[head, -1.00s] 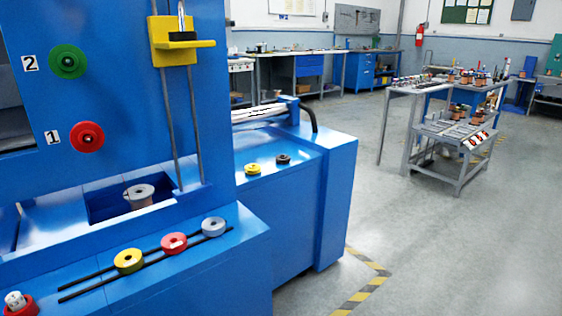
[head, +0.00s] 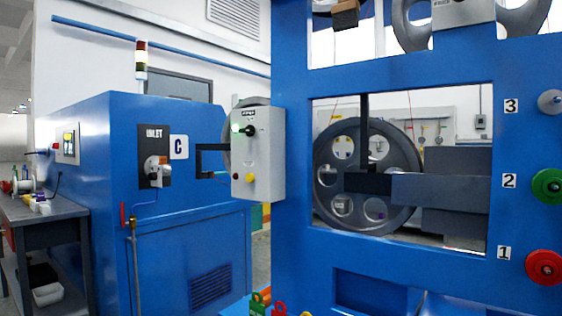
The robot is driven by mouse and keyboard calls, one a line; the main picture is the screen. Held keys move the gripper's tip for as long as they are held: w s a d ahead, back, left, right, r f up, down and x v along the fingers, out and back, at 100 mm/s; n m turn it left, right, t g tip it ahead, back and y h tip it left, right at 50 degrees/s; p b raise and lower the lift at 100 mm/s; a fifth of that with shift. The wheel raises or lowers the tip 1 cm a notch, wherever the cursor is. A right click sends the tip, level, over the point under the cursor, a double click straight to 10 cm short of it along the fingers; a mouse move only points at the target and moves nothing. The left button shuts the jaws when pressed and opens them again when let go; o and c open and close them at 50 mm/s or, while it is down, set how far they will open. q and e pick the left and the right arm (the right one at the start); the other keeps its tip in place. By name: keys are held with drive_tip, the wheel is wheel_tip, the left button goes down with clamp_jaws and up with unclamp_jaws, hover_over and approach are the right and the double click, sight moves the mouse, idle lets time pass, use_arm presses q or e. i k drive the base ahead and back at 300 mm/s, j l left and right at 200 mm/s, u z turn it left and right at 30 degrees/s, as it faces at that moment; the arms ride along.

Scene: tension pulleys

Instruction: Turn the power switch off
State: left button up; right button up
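A light grey control box (head: 264,155) is mounted on the left side of the blue machine frame (head: 293,250). Lower down are a small red button (head: 236,177) and a yellow button (head: 249,178). The label above the black switch is too small to read, and so is the switch's exact position. Neither of my grippers is in view.
A blue cabinet with an inlet panel (head: 153,150) and a "C" sign (head: 180,147) stands at left. A dark bench (head: 45,210) is at far left. A large grey wheel (head: 340,140) shows through the frame. Green (head: 547,186) and red (head: 545,267) pulleys are at right.

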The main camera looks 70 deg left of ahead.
sight(251, 130)
drive_tip(key=u, duration=2.35)
